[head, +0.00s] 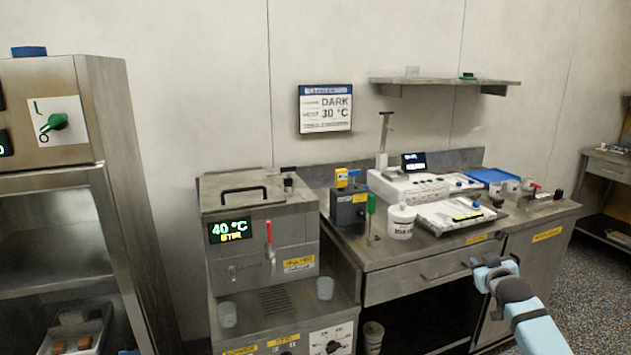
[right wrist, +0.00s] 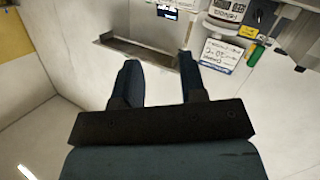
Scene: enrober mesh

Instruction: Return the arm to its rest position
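My right arm comes in from the lower right in the head view, its light-blue forearm reaching up to the right gripper (head: 491,261). The gripper appears in front of the steel counter's cabinet front, below the counter top. In the right wrist view the two dark fingers of the right gripper (right wrist: 158,65) stand apart with nothing between them. That view looks toward the walls, a shelf and the batch card, seen turned over. My left arm and gripper are not in view.
A steel counter (head: 388,262) carries a scale, a white tub (head: 401,221) and other tools. A melter box (head: 262,255) reading 40 °C stands left of it. A wall shelf (head: 440,82) hangs above. Speckled floor (head: 590,300) lies open at the right.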

